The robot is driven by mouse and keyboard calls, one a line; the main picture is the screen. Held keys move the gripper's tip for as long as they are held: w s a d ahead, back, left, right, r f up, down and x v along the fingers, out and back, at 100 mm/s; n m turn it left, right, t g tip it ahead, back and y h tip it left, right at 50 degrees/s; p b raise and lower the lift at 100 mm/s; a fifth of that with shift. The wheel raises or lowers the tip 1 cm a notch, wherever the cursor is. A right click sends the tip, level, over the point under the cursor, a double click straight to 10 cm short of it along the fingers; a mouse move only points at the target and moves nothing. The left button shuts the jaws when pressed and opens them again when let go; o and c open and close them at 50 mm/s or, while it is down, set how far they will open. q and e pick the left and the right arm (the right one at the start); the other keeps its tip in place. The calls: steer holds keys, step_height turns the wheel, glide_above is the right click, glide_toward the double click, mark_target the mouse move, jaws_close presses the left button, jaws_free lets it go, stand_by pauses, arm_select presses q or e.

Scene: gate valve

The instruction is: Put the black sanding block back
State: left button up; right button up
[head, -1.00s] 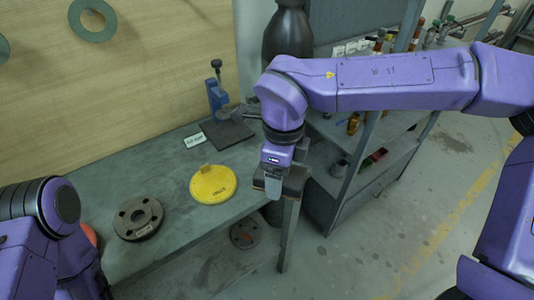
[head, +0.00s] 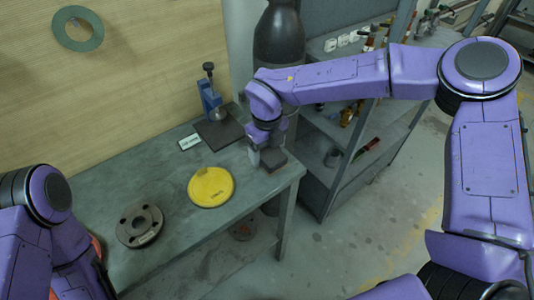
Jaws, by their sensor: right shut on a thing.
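The black sanding block (head: 273,158) is a small dark block with a reddish lower edge, at the right end of the grey workbench. My right gripper (head: 258,157) points down and is shut on it, partly covering it. The block is over the bench top near the right edge; I cannot tell whether it touches the surface. My left arm comes in at the lower left, but its gripper does not show.
On the bench (head: 170,180) are a yellow disc (head: 211,187), a dark flange (head: 139,226), a small white label (head: 189,142) and a blue tool on a dark plate (head: 219,132). A shelf rack (head: 335,170) stands to the right.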

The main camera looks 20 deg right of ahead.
mark_target(267, 158)
steer(key=f, duration=0.3)
steer(key=shift+w+d+f+p, duration=0.1)
steer(key=shift+w+f+p, duration=0.2)
steer(key=shift+f+p, duration=0.1)
steer(key=shift+f, duration=0.1)
steer(key=shift+f, duration=0.15)
steer(key=o, duration=1)
steer(key=shift+r, duration=0.35)
step_height(267, 158, up, 12)
steer(key=shift+f+b, duration=0.15)
steer(key=shift+b, duration=0.9)
